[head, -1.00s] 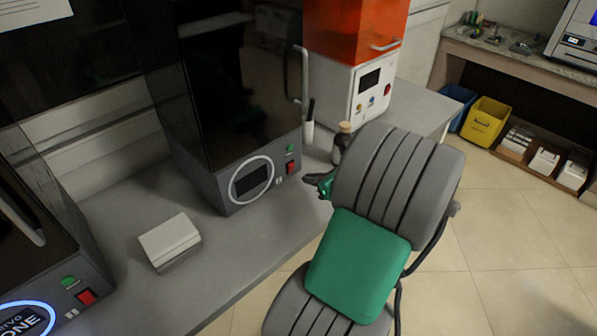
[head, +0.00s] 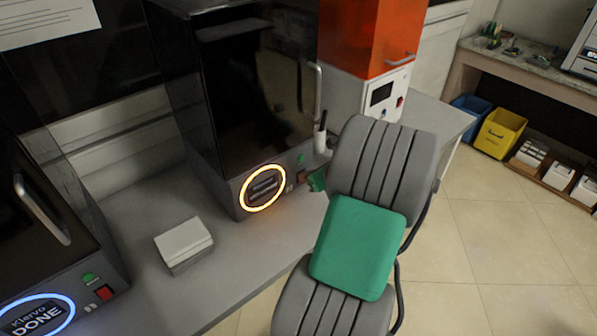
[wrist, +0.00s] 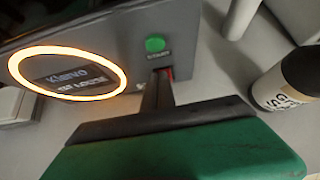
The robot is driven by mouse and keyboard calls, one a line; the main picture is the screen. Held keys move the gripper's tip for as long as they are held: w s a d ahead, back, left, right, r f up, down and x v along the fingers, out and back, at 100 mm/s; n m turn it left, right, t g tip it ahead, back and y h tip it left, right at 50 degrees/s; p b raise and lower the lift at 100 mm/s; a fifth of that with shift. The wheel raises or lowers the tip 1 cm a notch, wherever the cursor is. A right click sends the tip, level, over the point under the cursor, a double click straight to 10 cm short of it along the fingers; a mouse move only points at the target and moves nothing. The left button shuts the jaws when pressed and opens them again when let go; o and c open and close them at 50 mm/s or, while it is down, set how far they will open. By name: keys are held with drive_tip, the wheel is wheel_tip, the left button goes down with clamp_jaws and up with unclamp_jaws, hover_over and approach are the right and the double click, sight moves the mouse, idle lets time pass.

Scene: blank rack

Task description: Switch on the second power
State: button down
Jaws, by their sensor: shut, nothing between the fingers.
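The second dark machine (head: 240,110) stands mid-table with its display ring (head: 262,188) lit orange. A green button (head: 301,159) sits right of the ring; it also shows in the wrist view (wrist: 155,44), labelled START. Below it, a sliver of the red power switch (wrist: 169,73) shows in the wrist view, mostly hidden by my fingers. My gripper (head: 304,177) is shut and empty, its tips (wrist: 158,78) at the switch. I cannot tell whether they touch it. The display text is too blurred to read fully.
The left machine (head: 45,215) has a blue ring reading DONE and a red switch (head: 105,293). A white box (head: 184,241) lies on the table between the machines. An orange and white machine (head: 365,45) stands at the right. A dark-capped bottle (wrist: 288,82) is close right of my gripper.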

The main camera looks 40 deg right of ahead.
drive_tip(key=shift+a+f, duration=0.1)
drive_tip(key=shift+s+d+b, duration=0.15)
drive_tip(key=shift+d+b, duration=0.05)
drive_tip(key=shift+b, duration=0.1)
drive_tip(key=shift+r+p, duration=0.9)
drive_tip(key=shift+p, duration=0.3)
drive_tip(key=r+p+v, duration=0.1)
drive_tip(key=p+v, duration=0.2)
drive_tip(key=v, duration=1)
drive_tip(key=shift+w, duration=0.45)
